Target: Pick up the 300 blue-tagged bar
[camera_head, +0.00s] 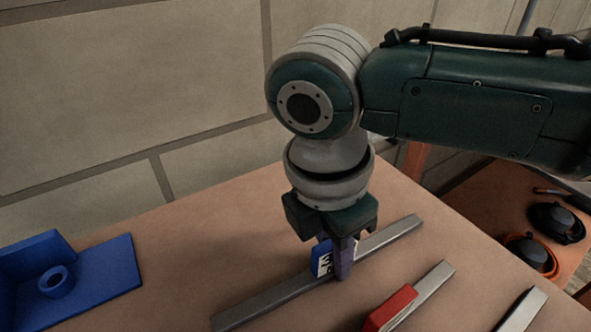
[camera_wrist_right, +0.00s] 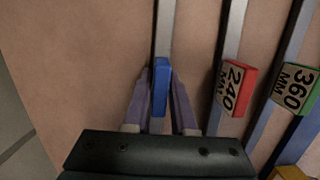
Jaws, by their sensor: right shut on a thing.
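The blue-tagged bar (camera_head: 262,303) is a long grey metal bar lying along the table, with a blue tag (camera_head: 321,259) near its middle. The tag's number is mostly hidden by the gripper. My right gripper (camera_head: 340,268) points down over the bar at the tag and is shut on it. In the right wrist view the blue tag (camera_wrist_right: 161,82) sits between the two fingers of my right gripper (camera_wrist_right: 161,95). I cannot tell whether the bar touches the table. My left gripper is not in view.
A yellow tag (camera_wrist_right: 287,173) shows at the lower right. A blue fixture (camera_head: 96,277) stands at the left. Dark round items (camera_head: 556,222) lie beyond the table.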

